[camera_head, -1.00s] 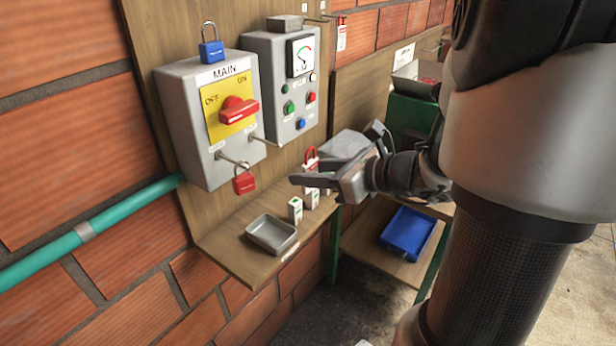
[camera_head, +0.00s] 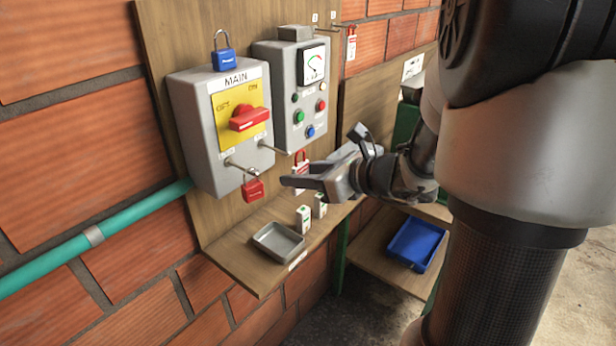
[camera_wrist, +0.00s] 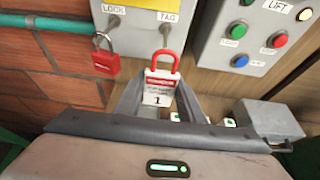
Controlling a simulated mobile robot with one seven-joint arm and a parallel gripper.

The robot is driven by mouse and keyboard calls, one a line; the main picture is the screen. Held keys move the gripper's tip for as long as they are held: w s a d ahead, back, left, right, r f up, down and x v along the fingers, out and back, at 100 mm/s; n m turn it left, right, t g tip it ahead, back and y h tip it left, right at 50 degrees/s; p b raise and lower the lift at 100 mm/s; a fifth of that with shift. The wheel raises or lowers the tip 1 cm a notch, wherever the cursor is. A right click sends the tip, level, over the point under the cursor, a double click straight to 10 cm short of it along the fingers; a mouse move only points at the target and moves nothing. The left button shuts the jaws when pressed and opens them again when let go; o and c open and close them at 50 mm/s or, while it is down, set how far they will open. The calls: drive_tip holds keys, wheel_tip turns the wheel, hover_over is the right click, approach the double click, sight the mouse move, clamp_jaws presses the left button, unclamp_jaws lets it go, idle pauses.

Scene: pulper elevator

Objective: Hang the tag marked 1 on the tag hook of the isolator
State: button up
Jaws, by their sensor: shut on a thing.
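The tag marked 1 (camera_wrist: 158,92) is white and red with a red loop on top. It is upright between the fingers of my gripper (camera_wrist: 152,98), which is shut on it. In the head view, the tag (camera_head: 301,168) shows partly behind my gripper (camera_head: 290,183). The isolator (camera_head: 202,130) is a grey box labelled MAIN with a red handle. Its tag hook (camera_head: 277,149) is a bare rod at the lower right of its front. In the wrist view, the tag hook (camera_wrist: 166,32) is just above the loop in the picture; contact cannot be told.
A red padlock (camera_head: 253,190) hangs on the lock rod left of the tag hook. A control box (camera_head: 290,110) with buttons is close on the right. Below are a shelf with a grey tray (camera_head: 264,250) and small white blocks (camera_head: 304,220). A blue padlock (camera_head: 224,60) stands on the isolator.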

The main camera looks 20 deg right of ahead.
drive_tip(key=shift+r+b+x, duration=0.15)
drive_tip(key=shift+b+x, duration=0.25)
drive_tip(key=shift+x, duration=0.75)
drive_tip(key=shift+r+b+x, duration=0.15)
drive_tip(key=shift+b+x, duration=0.25)
drive_tip(key=shift+x, duration=0.8)
drive_tip(key=shift+w, duration=0.1)
drive_tip(key=o, duration=1.1)
